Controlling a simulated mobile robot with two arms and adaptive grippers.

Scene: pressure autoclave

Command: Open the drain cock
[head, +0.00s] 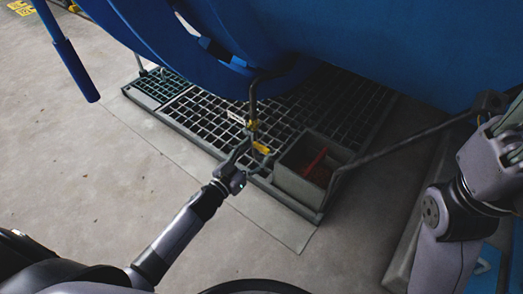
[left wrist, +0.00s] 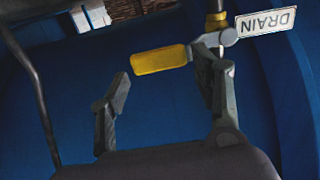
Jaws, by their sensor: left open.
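The drain cock (head: 252,125) is a brass valve on a thin pipe under the blue vessel. Its yellow handle (left wrist: 160,59) sticks out sideways to the left of the valve stem in the left wrist view, and it also shows in the head view (head: 261,148). A white DRAIN tag (left wrist: 266,20) is beside the cock. My left gripper (left wrist: 165,75) is open, with one finger to each side of the handle's length in the left wrist view. The right finger appears close to the handle's inner end; I cannot tell whether it touches.
The blue vessel (head: 370,45) hangs over a floor grating (head: 205,112). A grey box (head: 300,182) with a red item (head: 316,160) inside stands right of my left gripper. A blue-gripped lever (head: 75,68) is at the upper left. The concrete floor at left is clear.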

